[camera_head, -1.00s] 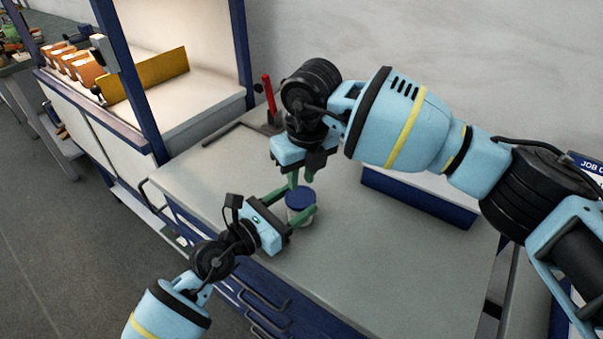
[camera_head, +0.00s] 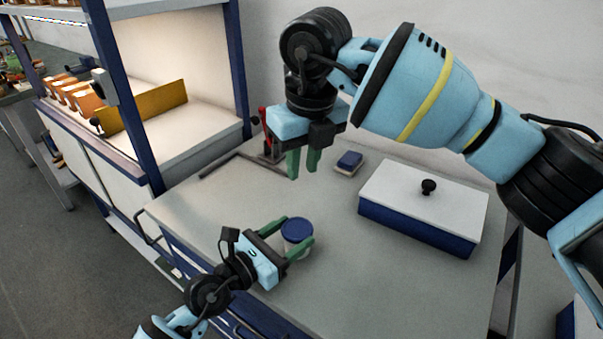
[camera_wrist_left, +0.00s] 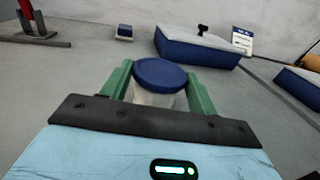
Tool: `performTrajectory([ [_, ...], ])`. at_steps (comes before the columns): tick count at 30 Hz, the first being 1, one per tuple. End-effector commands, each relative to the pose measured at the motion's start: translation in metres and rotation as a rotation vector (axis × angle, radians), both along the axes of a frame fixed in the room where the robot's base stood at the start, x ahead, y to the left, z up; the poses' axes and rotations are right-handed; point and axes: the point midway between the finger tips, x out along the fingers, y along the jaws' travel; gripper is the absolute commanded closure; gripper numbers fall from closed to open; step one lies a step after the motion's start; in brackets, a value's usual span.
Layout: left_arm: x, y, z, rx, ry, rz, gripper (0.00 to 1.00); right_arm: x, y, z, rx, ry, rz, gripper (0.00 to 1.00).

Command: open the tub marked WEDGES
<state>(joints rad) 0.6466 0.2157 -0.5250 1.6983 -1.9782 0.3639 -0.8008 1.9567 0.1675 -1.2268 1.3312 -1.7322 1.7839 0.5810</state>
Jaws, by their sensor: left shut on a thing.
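A small pale tub (camera_head: 296,252) with a round blue lid (camera_head: 297,229) stands on the grey worktop. Its marking is not readable. My left gripper (camera_head: 287,241) is shut around the tub's sides, below the lid. In the left wrist view the tub's body (camera_wrist_left: 155,98) sits between the green fingers, and the lid (camera_wrist_left: 160,74) is on top. I cannot tell whether the lid is loosened. My right gripper (camera_head: 303,164) is raised behind the tub, clear of it, with a narrow gap between its fingers and nothing in them.
A blue box with a white, black-knobbed top (camera_head: 427,192) stands on the right of the worktop (camera_head: 365,285). A shelf unit (camera_head: 165,140) stands left. The front right of the worktop is clear.

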Motion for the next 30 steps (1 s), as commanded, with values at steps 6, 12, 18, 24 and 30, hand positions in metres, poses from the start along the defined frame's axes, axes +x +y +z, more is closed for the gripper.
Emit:
performTrajectory([
  [6, 0.000, 0.000, 0.000, 0.000, 0.000, 0.000, 0.81, 0.000, 0.000, 0.002, -0.001, 0.001, 0.000, 0.77],
  [12, 0.000, 0.000, 0.000, 0.000, 0.000, 0.000, 0.26, 0.000, 0.000, 0.002, -0.001, 0.001, 0.000, 0.77],
  [18, 0.000, 0.000, 0.000, 0.000, 0.000, 0.000, 0.15, 0.000, 0.000, 0.002, -0.001, 0.001, 0.000, 0.77],
  [24, -0.001, 0.002, 0.000, 0.001, 0.001, 0.000, 0.15, -0.001, 0.000, 0.002, -0.001, 0.001, 0.000, 0.77],
  [30, -0.018, 0.020, -0.001, 0.001, 0.000, 0.001, 0.15, -0.001, 0.000, 0.004, 0.000, -0.001, 0.000, 0.77],
])
